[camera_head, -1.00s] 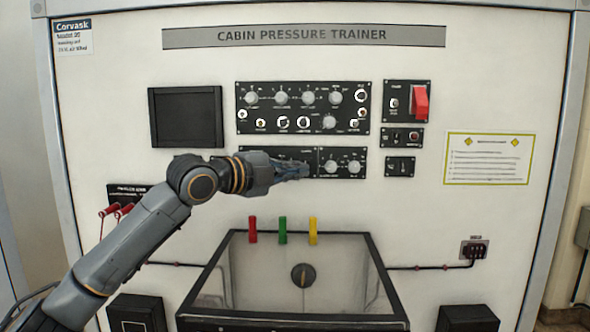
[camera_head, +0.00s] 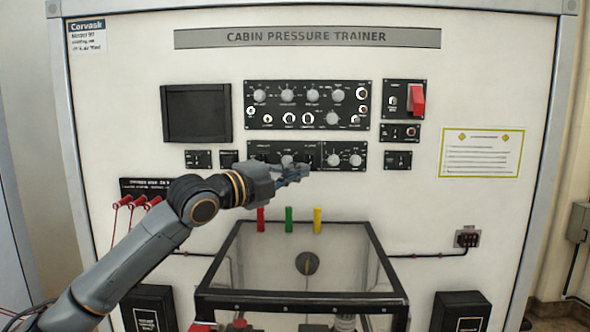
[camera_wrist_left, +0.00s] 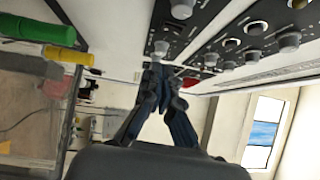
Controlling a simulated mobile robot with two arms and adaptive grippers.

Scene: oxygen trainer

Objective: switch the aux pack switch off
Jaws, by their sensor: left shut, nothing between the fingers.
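My left gripper (camera_head: 303,172) is shut and empty, in front of the lower edge of the lower black panel (camera_head: 345,160) with several knobs. In the left wrist view my left gripper (camera_wrist_left: 158,72) points along the panel face, close to its knobs. I cannot read which switch is the aux pack switch. Small switch panels stand at the left, one of them (camera_head: 198,159) below the dark screen, and another (camera_head: 397,160) stands right of the knob panel. Part of the lower panel is hidden behind my gripper. My right gripper is not in view.
A glass-topped box (camera_head: 300,250) juts out below, with red, green (camera_head: 288,220) and yellow (camera_head: 317,220) tabs above it. A red guarded switch (camera_head: 418,100) is at the upper right. Red-handled levers (camera_head: 138,201) are at the left.

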